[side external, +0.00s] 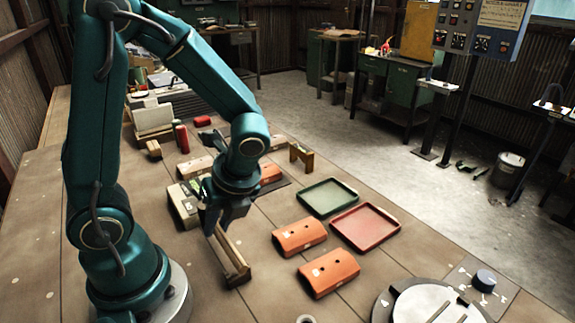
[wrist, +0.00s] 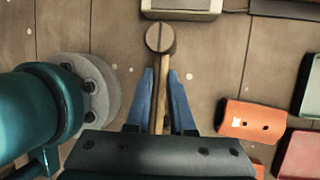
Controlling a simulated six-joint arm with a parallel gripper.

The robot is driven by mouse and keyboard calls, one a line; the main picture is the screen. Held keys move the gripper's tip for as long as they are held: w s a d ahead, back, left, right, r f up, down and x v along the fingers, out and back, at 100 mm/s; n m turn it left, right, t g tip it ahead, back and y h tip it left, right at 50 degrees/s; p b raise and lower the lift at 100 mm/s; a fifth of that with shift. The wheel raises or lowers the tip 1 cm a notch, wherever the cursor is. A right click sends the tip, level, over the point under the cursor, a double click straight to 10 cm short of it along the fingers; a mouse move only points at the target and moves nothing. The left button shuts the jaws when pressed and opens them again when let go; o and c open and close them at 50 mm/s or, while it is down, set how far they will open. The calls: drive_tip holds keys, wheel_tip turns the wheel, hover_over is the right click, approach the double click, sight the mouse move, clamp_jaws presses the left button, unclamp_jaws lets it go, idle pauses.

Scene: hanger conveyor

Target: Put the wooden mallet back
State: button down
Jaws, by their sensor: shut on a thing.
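The wooden mallet shows in the wrist view with its round brown head (wrist: 160,38) beyond my fingertips. Its pale handle runs back between the two blue fingers of my gripper (wrist: 161,76), which is shut on it. In the side view my gripper (side external: 215,221) points down over the bench, and a light wooden bar (side external: 229,246), apparently the handle, slants from it toward the front. The mallet's head is hidden there. A small wooden block or stand (side external: 238,277) is at the bar's near end; I cannot tell whether they touch.
Two orange curved pieces (side external: 300,236) (side external: 329,272) lie right of my gripper. Beyond them are a green tray (side external: 327,197) and a red tray (side external: 366,226). A beige box (side external: 183,204) is behind my gripper. A notched wooden stand (side external: 301,157) stands farther back. A round plate (side external: 428,304) is front right.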

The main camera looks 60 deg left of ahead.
sight(222, 230)
drive_tip(key=shift+f, duration=1.35)
drive_tip(key=shift+f, duration=0.15)
drive_tip(key=c, duration=0.8)
unclamp_jaws()
drive_tip(key=d+r+n+t+h, duration=0.1)
drive_tip(key=d+r+n+t, duration=0.1)
drive_tip(key=r+n, duration=0.2)
drive_tip(key=d+r+n+t+h, duration=0.2)
drive_tip(key=r+n, duration=0.3)
drive_tip(key=n, duration=0.3)
drive_tip(key=d+r+n+t+h, duration=0.1)
drive_tip(key=d+r+n+t, duration=0.2)
drive_tip(key=d+r+n, duration=0.1)
drive_tip(key=shift+w+d+r+n+t+h, duration=0.15)
drive_tip(key=shift+r+n+t, duration=0.1)
drive_tip(key=shift+n, duration=0.35)
drive_tip(key=shift+w+r+n+t+h, duration=0.15)
drive_tip(key=shift+r+n, duration=0.1)
drive_tip(key=shift+n, duration=0.35)
drive_tip(key=shift+s, duration=0.1)
